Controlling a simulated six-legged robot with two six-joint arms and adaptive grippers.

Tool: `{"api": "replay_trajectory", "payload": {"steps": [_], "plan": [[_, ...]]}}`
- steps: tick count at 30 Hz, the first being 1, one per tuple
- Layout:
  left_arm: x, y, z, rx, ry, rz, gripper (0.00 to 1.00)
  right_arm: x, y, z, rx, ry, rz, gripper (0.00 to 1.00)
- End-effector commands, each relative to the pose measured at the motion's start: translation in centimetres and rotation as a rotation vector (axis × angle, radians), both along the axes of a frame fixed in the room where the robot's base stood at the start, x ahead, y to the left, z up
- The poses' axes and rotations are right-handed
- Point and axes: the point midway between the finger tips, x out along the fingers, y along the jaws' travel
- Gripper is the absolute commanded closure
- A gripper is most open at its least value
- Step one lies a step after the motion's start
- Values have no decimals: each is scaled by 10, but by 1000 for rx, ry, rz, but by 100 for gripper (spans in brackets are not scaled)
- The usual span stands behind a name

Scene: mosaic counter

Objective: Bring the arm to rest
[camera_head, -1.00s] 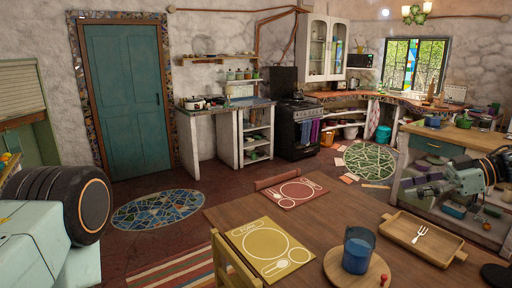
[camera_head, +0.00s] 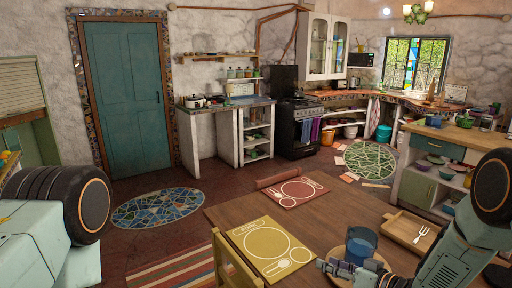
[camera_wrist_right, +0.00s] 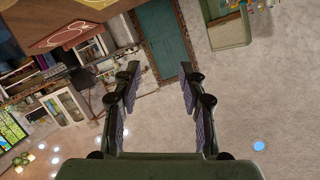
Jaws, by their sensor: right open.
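My right arm (camera_head: 455,262) comes in from the lower right of the head view and bends down in front of the table. Its gripper (camera_head: 328,268) points left, low at the front of the table, in front of the round wooden board and the blue cup (camera_head: 361,243). I cannot tell whether it touches the board. In the right wrist view the two fingers of the gripper (camera_wrist_right: 160,68) are spread apart with nothing between them. A part of my left arm shows at the left edge of the head view, but its gripper is out of view.
The wooden table (camera_head: 345,208) holds a yellow placemat (camera_head: 268,245), a red placemat (camera_head: 293,190) and a wooden tray (camera_head: 400,224) with a fork (camera_head: 422,236). A chair (camera_head: 228,262) stands at the table's left edge. A counter (camera_head: 450,133) is at the right.

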Motion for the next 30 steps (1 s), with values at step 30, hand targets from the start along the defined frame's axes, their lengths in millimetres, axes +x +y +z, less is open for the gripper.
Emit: {"api": "replay_trajectory", "payload": {"steps": [30], "plan": [[0, 0, -37, 0, 1, 0, 100, -419, -32, -174, -639, 1117, -258, 58]]}}
